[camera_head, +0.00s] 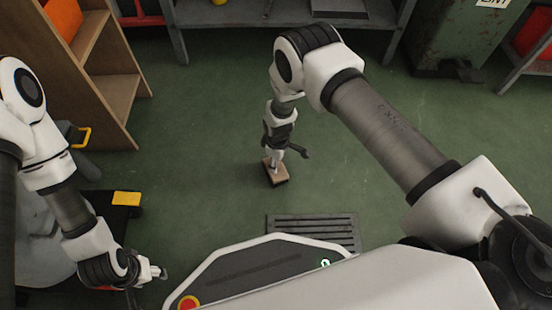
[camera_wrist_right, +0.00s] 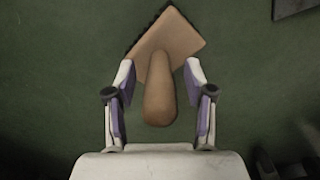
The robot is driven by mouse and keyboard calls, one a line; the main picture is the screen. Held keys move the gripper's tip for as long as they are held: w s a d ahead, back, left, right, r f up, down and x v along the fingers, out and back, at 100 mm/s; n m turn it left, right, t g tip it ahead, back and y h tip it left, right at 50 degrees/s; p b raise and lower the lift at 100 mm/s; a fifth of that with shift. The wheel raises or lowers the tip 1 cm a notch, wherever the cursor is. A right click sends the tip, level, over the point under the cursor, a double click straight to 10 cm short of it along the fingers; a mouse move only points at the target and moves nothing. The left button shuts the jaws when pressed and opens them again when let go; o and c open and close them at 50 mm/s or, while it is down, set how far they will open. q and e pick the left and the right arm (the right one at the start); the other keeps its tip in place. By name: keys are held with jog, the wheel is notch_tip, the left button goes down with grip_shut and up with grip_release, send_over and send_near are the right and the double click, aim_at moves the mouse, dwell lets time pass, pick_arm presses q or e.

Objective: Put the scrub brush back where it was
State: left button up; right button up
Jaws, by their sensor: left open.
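The scrub brush has a tan wooden block with dark bristles and a rounded handle. In the head view, the brush (camera_head: 274,174) is bristles down at the floor, below my right gripper (camera_head: 279,153). In the right wrist view, the brush (camera_wrist_right: 176,45) has its handle pointing back between the two purple-padded fingers of my right gripper (camera_wrist_right: 160,72). Gaps show on both sides of the handle, so the gripper is open around it, not touching. My left gripper (camera_head: 156,273) is open and empty at the lower left of the head view.
A floor grate (camera_head: 313,228) lies in front of the brush. A wooden shelf (camera_head: 110,85) stands at the left, a grey workbench (camera_head: 270,14) at the back and a green metal bin (camera_head: 465,38) at the back right. Green floor around the brush is clear.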

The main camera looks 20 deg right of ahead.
notch_tip(320, 180, up, 12)
jog(key=p, duration=0.8)
jog(key=shift+r, duration=0.25)
jog(key=shift+d, duration=0.1)
jog(key=s+d+f+m, duration=0.1)
jog(key=s+d+m, duration=0.15)
jog(key=s, duration=0.35)
jog(key=s+d+m, duration=0.2)
jog(key=s+d, duration=0.2)
jog(key=s, duration=0.1)
jog(key=s+d+r+m, duration=0.1)
jog(key=s+r+m, duration=0.2)
jog(key=s, duration=0.5)
jog(key=s+d+r+m, duration=0.2)
jog(key=s+r+m, duration=0.1)
jog(key=s, duration=0.5)
notch_tip(320, 180, up, 39)
jog(key=a+p, duration=0.1)
jog(key=p, duration=3.7)
jog(key=shift+a+r+p, duration=0.15)
jog(key=shift+a+p, duration=0.05)
jog(key=shift+p, duration=0.15)
